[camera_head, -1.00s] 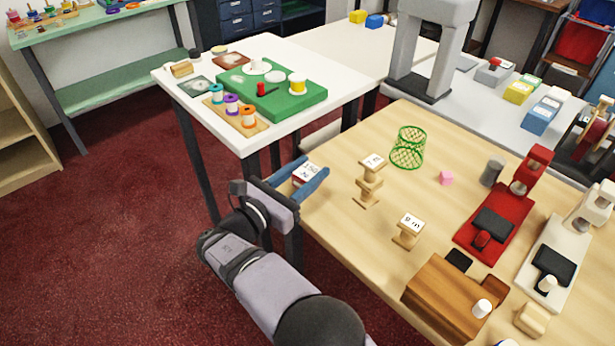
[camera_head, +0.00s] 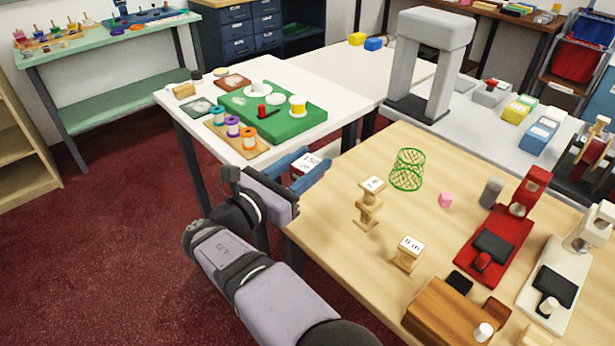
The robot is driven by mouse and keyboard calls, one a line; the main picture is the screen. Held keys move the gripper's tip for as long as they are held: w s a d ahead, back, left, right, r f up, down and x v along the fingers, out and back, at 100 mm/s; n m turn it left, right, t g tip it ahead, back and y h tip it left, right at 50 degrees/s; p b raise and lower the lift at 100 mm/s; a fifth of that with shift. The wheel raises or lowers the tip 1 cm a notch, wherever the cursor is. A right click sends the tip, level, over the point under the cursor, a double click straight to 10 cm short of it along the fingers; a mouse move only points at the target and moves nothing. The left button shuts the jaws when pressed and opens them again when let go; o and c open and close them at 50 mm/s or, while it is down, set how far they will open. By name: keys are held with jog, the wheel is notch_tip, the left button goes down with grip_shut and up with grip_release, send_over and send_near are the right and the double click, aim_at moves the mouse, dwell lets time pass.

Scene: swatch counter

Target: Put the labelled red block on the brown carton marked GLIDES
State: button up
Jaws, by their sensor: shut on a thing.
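The red block (camera_head: 306,163) has a white label on top with dark characters, partly legible as "150". My gripper (camera_head: 309,165) is shut on it, with one blue finger on each side hiding most of its red sides. It is held in the air by the left corner of the pale wooden table, near the white table's front edge. I cannot pick out a brown carton marked GLIDES; no such lettering is legible here.
A green board (camera_head: 272,112) with spools beside it lies on the white table (camera_head: 262,75).

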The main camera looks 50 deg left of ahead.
jog(key=shift+r, duration=0.75)
